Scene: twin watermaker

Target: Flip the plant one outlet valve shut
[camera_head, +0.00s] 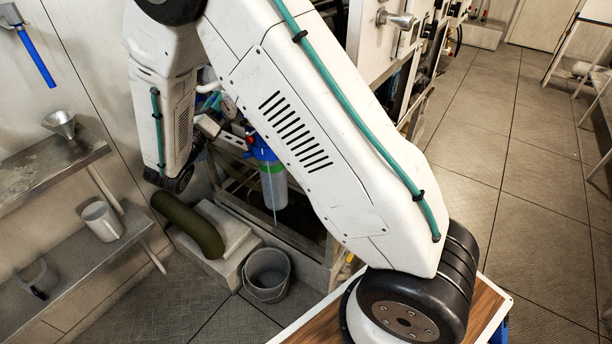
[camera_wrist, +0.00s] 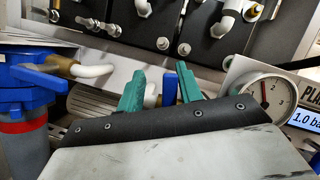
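My gripper (camera_wrist: 160,80) shows in the wrist view as two teal fingers, set apart with a gap between them. A small blue piece (camera_wrist: 170,88) and a grey cylinder (camera_wrist: 153,92) show in that gap, beyond or between the fingers. I cannot tell whether the blue piece is the outlet valve's lever or whether a finger touches it. At the left are a blue filter head (camera_wrist: 20,92) and a flat blue handle (camera_wrist: 40,77), beside a brass fitting and a white pipe (camera_wrist: 92,71). In the head view the gripper cannot be made out.
A round pressure gauge (camera_wrist: 266,97) and a display (camera_wrist: 306,118) stand right of the fingers. Dark panels with pipe elbows (camera_wrist: 222,27) lie beyond. In the head view, a clear filter housing (camera_head: 273,187), a grey bucket (camera_head: 267,275) and a steel shelf (camera_head: 50,165) stand near my arm.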

